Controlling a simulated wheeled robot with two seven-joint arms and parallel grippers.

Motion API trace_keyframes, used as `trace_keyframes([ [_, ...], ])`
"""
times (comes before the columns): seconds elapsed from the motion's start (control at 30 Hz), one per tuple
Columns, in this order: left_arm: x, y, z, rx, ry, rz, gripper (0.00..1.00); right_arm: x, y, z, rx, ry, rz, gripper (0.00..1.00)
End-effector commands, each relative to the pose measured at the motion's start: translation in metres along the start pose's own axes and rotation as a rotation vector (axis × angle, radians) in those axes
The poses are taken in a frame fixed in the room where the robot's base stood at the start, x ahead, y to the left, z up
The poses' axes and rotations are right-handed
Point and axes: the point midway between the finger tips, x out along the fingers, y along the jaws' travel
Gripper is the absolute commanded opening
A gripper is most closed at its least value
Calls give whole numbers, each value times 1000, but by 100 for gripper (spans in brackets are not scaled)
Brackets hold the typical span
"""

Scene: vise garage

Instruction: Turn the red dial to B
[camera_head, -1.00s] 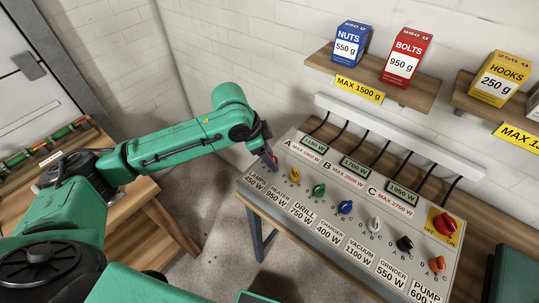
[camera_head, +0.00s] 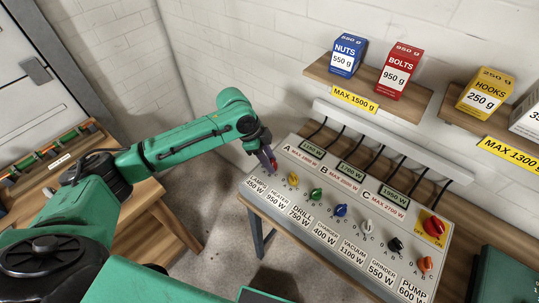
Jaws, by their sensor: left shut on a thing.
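The red dial (camera_head: 274,165) is at the left end of the grey control panel (camera_head: 300,200), above the label "LAMPS 450 W". My left gripper (camera_head: 272,168) is at this dial, shut on it, and its fingers hide most of the knob. The dial's pointer and its own letters cannot be read. My right gripper is not in view.
Yellow (camera_head: 293,178), green (camera_head: 317,195), blue (camera_head: 341,210), white, black and orange dials run rightward along the panel. A red switch (camera_head: 433,226) on yellow sits at the right end. Shelves (camera_head: 320,70) with boxes hang above. Cables run behind the panel.

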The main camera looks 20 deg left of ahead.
Motion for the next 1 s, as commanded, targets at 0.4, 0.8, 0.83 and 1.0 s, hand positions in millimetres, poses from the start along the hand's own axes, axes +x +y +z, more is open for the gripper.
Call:
trace_keyframes([
  [0.4,0,-2,-1,248,1,104,0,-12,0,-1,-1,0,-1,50],
  [0.8,1,-3,0,313,-1,131,0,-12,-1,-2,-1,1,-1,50],
  [0.83,1,-3,0,314,-1,131,0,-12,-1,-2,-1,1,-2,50],
  [1.0,1,-3,0,313,-1,131,0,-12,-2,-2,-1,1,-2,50],
])
